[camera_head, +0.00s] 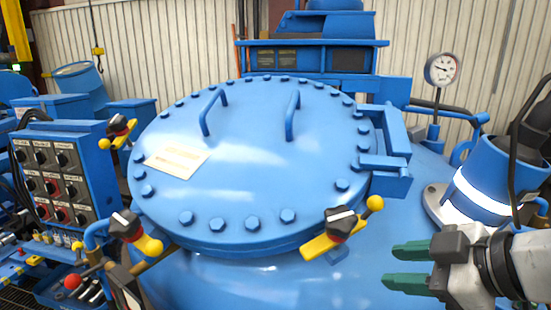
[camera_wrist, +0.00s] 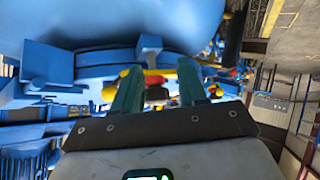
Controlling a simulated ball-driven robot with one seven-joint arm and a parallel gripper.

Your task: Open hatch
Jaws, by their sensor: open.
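The hatch (camera_head: 250,185) is a large round blue lid with bolts around its rim, lying closed on the furnace body. Two blue handles, a left one (camera_head: 213,110) and a right one (camera_head: 292,115), stand on its top. The wrist view shows the fingers (camera_wrist: 158,90) before yellow and red parts.
A control panel (camera_head: 58,175) with several knobs stands at the left. A pressure gauge (camera_head: 441,69) rises at the back right. A blue pipe stub (camera_head: 485,175) with a white band stands on the right. The blue surface in front of the hatch is clear.

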